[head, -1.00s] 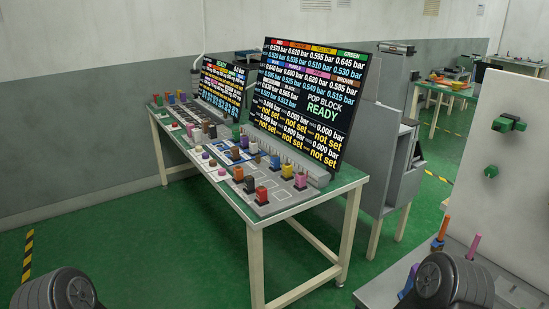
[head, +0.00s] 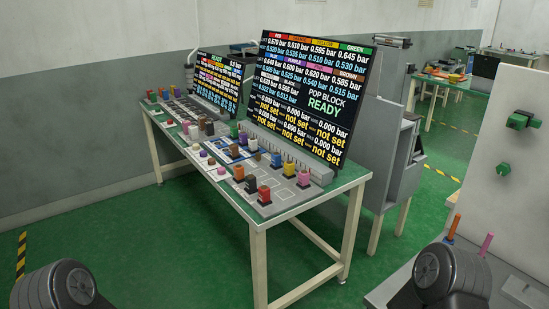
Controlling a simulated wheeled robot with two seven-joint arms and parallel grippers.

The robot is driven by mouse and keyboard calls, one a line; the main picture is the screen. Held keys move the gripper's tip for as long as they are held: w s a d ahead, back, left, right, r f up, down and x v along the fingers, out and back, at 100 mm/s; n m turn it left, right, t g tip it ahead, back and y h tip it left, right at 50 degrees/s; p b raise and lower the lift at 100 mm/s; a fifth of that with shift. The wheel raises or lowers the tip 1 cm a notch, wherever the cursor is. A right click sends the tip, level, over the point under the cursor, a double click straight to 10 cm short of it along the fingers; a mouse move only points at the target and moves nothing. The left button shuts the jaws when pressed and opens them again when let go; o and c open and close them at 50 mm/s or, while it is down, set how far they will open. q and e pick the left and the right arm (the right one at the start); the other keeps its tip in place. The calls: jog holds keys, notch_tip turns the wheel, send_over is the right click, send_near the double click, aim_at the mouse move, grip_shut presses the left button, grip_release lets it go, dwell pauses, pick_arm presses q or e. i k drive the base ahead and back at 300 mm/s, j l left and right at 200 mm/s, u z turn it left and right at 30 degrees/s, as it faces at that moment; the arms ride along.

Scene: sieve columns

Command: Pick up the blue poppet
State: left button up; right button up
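A small blue piece (head: 276,160), which looks like the blue poppet, stands upright on the grey board near the right half of the green-topped table (head: 283,212). A yellow piece (head: 288,168) is just to its right and a brown piece (head: 256,157) is to its left. Other coloured pieces stand around it, including a red one (head: 264,195), an orange one (head: 238,172) and a pink one (head: 304,178). Neither gripper is in view; only dark rounded parts of my arms show at the bottom corners, far from the table.
A large screen (head: 312,98) and a smaller screen (head: 217,82) stand along the table's back edge. A grey cabinet (head: 385,150) is behind on the right. A white panel (head: 520,170) and a bench with an orange peg (head: 453,226) are at the right. Green floor is open in front.

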aim_at(276, 164)
jog(key=i+j+z, duration=0.1)
jog(key=i+j, duration=0.25)
jog(key=i+j+z, duration=0.1)
jog(key=i+j, duration=0.2)
jog(key=j, duration=0.2)
jog(key=i+j, duration=0.3)
jog(key=j, duration=0.15)
jog(key=i+j+z, duration=0.15)
jog(key=i+j, duration=0.15)
jog(key=j, duration=0.15)
jog(key=i+j+z, duration=0.1)
jog(key=i+j, duration=0.15)
jog(key=j, duration=0.2)
jog(key=i+j+z, duration=0.1)
jog(key=i+j, duration=0.15)
jog(key=j, duration=0.25)
jog(key=i+j, duration=0.25)
jog(key=j, duration=0.3)
jog(key=i+j+z, duration=0.15)
jog(key=j, duration=0.4)
jog(key=i+l, duration=0.05)
jog(key=i, duration=0.05)
